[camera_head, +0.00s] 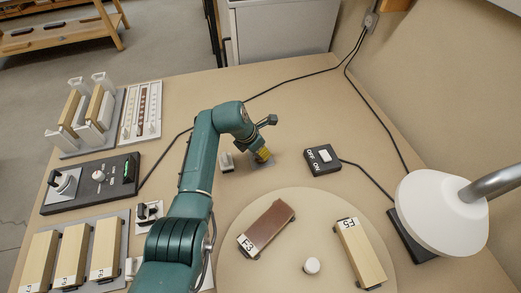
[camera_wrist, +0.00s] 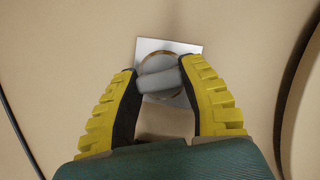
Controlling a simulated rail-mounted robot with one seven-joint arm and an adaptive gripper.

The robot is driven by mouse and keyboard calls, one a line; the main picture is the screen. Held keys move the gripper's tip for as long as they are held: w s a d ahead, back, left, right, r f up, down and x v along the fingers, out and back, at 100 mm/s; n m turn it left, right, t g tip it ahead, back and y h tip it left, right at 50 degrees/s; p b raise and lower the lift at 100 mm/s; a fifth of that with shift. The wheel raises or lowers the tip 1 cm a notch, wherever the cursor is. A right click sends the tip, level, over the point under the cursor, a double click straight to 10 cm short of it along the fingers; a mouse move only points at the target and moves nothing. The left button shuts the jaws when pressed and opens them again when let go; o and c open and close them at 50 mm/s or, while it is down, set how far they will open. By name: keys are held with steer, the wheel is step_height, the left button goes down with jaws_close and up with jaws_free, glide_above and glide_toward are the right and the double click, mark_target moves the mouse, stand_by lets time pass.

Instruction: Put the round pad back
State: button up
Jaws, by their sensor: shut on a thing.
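My gripper (camera_wrist: 160,79) has yellow ribbed fingers with dark inner pads, and it is shut on the grey handle of the round pad (camera_wrist: 158,80). The round pad's brownish rim shows around the handle, above a pale square plate (camera_wrist: 195,48). I cannot tell whether the pad touches the plate or hovers just over it. In the head view my gripper (camera_head: 263,155) points down at the bench, over the plate (camera_head: 268,165). The pad is hidden there by the fingers.
A small pale block (camera_head: 226,161) stands just left of my gripper. A switch box (camera_head: 322,159) is to the right. A round turntable (camera_head: 290,203) with labelled blocks is in front, and a white lamp (camera_head: 440,212) stands at the right. Cables cross the bench.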

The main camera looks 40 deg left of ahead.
steer(key=shift+f, duration=0.2)
steer(key=o, duration=1.1)
steer(key=shift+c, duration=0.2)
steer(key=shift+r, duration=0.4)
steer(key=p+v, duration=0.6)
steer(key=v, duration=0.5)
steer(key=shift+s+r, duration=0.15)
steer(key=shift+r, duration=0.1)
